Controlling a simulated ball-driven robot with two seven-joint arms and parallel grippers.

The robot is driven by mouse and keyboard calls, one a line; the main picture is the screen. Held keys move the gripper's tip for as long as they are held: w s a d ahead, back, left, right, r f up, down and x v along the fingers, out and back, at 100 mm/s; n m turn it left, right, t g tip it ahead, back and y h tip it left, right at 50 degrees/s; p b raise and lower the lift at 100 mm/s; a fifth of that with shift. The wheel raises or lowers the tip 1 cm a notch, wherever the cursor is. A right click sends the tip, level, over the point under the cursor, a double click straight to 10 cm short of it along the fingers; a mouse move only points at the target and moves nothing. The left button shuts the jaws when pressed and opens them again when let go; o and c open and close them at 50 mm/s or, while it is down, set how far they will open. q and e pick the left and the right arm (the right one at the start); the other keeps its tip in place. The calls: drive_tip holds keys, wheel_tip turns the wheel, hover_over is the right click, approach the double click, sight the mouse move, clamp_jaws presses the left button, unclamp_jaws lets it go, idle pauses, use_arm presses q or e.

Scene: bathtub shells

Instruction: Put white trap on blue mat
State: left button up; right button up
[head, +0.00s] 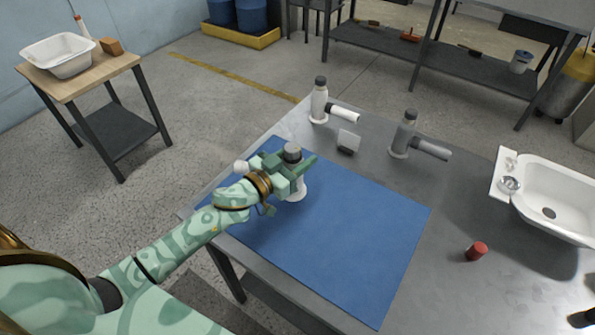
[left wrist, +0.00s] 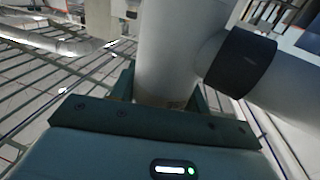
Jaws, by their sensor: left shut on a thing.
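A white trap with a grey cap (head: 292,152) is upright over the left part of the blue mat (head: 350,240). Its white flanged base shows under the gripper, at or just above the mat; I cannot tell if it touches. My left gripper (head: 295,177) is shut around the trap's upright body. The left wrist view shows the white body (left wrist: 178,50) close up between the fingers, with a dark ring (left wrist: 241,63) on its side pipe. Another white trap (head: 319,103) and a grey trap (head: 402,136) stand on the bare table behind the mat. My right gripper is not in view.
A white basin (head: 560,190) lies at the table's right, with a red cylinder (head: 476,251) nearby. A small grey-white block (head: 348,141) stands just behind the mat. The mat's middle and right are clear. A wooden side table (head: 85,75) holds a white tub.

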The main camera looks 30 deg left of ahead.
use_arm(q)
drive_tip(key=shift+w+a+f, duration=0.2)
drive_tip(key=shift+f, duration=0.15)
drive_tip(key=f+b, duration=0.3)
drive_tip(key=shift+w+a+f, duration=0.2)
drive_tip(key=shift+a+f, duration=0.05)
drive_tip(key=shift+f, duration=0.15)
drive_tip(key=shift+r, duration=0.15)
drive_tip(key=shift+f, duration=0.2)
drive_tip(key=o, duration=1.4)
drive_tip(key=shift+c, duration=0.2)
